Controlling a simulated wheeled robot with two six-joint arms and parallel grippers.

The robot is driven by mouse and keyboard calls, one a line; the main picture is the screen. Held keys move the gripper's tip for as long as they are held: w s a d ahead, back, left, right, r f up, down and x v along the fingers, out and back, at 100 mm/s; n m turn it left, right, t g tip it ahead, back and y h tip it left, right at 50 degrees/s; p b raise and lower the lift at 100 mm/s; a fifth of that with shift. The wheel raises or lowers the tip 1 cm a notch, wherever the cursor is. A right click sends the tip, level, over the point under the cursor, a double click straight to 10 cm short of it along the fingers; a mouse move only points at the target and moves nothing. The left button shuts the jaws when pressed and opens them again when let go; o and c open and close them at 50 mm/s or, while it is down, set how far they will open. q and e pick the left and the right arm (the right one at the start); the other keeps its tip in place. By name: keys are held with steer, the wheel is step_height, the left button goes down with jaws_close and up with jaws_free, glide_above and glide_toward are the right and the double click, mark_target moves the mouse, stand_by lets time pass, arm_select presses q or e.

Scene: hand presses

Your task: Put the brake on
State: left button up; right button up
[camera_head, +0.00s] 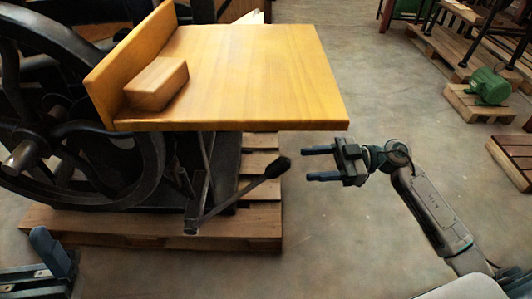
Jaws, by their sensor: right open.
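A hand press stands on a wooden pallet, with a large dark flywheel (70,130) at the left. A thin metal lever with a dark knob (278,166) slants up and to the right from a pivot low on the press, below the wooden board. I take it to be the brake lever. My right gripper (312,164) is open and empty, its two fingers pointing left toward the knob. A small gap shows between the knob and the fingertips. At the lower left, part of my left gripper (52,262) shows, cut off by the frame edge.
A yellow wooden board (255,75) juts out above the lever, with a wooden block (157,84) on it. The pallet (262,233) lies under the press. Bare concrete floor is free around my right arm. A green motor (488,86) sits at the far right.

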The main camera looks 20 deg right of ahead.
mark_target(272, 165)
steer(key=a, duration=0.3)
steer(key=w+a+b, duration=0.1)
steer(key=a, duration=0.6)
steer(key=shift+w+a+r, duration=0.1)
steer(key=shift+w+a, duration=0.05)
steer(key=shift+w, duration=0.15)
jaws_close()
steer(key=shift+b, duration=0.3)
